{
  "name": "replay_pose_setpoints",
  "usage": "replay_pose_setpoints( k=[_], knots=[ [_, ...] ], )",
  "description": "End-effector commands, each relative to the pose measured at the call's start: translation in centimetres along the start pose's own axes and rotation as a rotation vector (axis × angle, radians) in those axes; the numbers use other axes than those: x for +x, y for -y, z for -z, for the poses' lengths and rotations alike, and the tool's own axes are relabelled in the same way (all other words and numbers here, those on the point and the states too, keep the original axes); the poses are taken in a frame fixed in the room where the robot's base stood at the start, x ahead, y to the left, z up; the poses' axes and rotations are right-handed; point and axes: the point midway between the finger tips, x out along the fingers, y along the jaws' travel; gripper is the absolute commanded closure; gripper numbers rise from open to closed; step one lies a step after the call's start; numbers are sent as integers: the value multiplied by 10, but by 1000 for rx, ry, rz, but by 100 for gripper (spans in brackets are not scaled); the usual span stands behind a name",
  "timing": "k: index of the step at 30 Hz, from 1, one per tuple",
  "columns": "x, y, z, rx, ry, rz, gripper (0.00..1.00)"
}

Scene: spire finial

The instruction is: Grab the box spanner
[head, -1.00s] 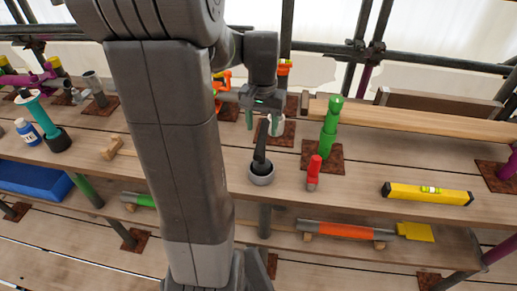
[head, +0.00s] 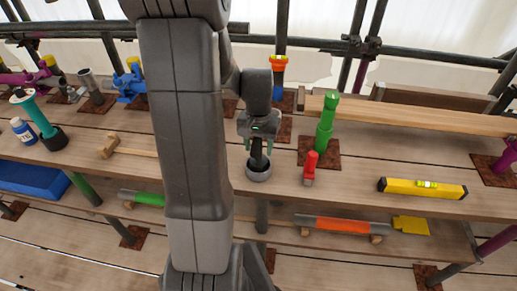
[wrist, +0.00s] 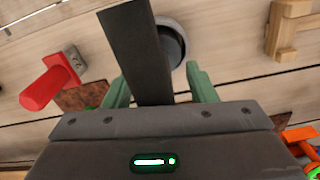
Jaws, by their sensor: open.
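A dark, flat-sided bar, which I take to be the box spanner (head: 257,158), stands upright in a round grey cup (head: 259,174) on the plank bench. In the wrist view the box spanner (wrist: 137,45) rises large past the grey cup (wrist: 174,40), hiding part of its rim. My gripper (head: 259,146) is over the cup, pointing down, with its green fingers apart. In the wrist view my gripper (wrist: 160,82) has one finger on each side of the bar. I cannot tell whether either finger touches it. The bar's top is hidden by the gripper in the head view.
A red-handled tool (head: 310,168) and a green post-like piece (head: 326,122) stand to the right. A yellow level (head: 423,188) lies farther right. A wooden mallet (head: 110,147) lies left of my arm. Bare planks lie between red tool and level.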

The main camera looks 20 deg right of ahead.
Motion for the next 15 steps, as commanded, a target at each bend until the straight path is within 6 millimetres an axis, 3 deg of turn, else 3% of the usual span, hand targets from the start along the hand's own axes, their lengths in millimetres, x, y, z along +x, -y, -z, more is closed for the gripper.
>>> replay_pose_setpoints(
  k=[2,9,15],
  knots=[
    [0,0,0,0,0,0,53],
    [0,0,0,0,0,0,100],
    [-1,0,0,0,-1,0,100]
  ],
)
